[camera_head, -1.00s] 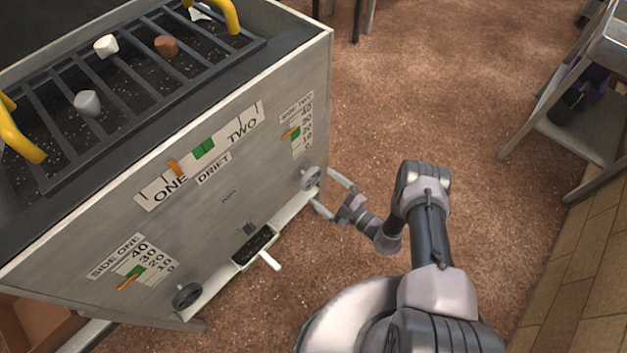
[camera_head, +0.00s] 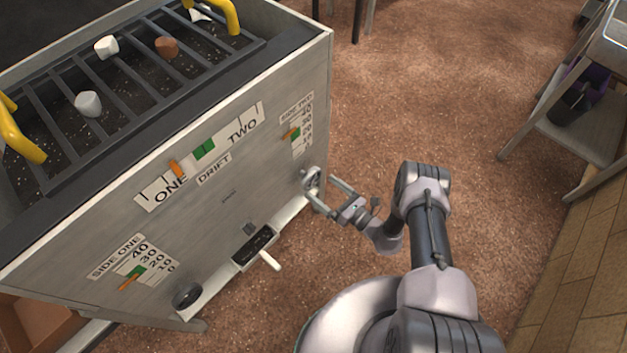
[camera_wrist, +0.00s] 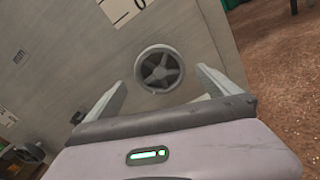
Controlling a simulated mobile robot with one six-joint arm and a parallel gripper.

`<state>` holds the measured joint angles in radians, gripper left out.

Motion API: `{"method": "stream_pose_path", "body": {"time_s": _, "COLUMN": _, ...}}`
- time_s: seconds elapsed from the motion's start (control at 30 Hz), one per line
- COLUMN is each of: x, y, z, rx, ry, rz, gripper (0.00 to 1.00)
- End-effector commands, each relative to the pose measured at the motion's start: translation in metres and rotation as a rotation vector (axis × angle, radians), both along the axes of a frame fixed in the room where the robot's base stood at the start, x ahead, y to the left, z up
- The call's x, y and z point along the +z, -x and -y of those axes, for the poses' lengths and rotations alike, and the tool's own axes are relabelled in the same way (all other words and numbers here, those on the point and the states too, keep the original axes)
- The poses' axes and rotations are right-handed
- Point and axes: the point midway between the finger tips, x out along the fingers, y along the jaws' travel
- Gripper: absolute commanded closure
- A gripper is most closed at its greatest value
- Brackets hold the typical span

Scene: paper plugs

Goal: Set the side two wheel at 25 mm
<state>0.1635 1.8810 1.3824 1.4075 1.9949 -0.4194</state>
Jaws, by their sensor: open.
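The side two wheel (camera_head: 311,180) is a small grey spoked handwheel low on the right of the machine's front panel. It also shows in the wrist view (camera_wrist: 160,69), beyond and between my fingers. My gripper (camera_head: 322,196) is open, with its fingertips close to the wheel; I cannot tell whether they touch it. In the wrist view the gripper (camera_wrist: 170,82) holds nothing. The side two scale (camera_head: 297,127) is above the wheel, marked 0 to 40. Its orange pointer (camera_head: 290,133) is beside the green band (camera_head: 295,134), between the 20 and 30 marks as far as I can tell.
The side one wheel (camera_head: 187,295) and side one scale (camera_head: 135,268) are at lower left. A white lever (camera_head: 270,261) sticks out between the wheels. Plugs lie on the barred top (camera_head: 120,85). A shelf stand (camera_head: 575,130) is at right; the floor between is clear.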

Motion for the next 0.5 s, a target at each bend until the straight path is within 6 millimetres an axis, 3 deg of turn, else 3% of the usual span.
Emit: {"method": "stream_pose_path", "body": {"time_s": 0.5, "x": -0.002, "y": -0.019, "z": -0.024, "rx": 0.001, "ry": -0.001, "rz": -0.001, "gripper": 0.0}}
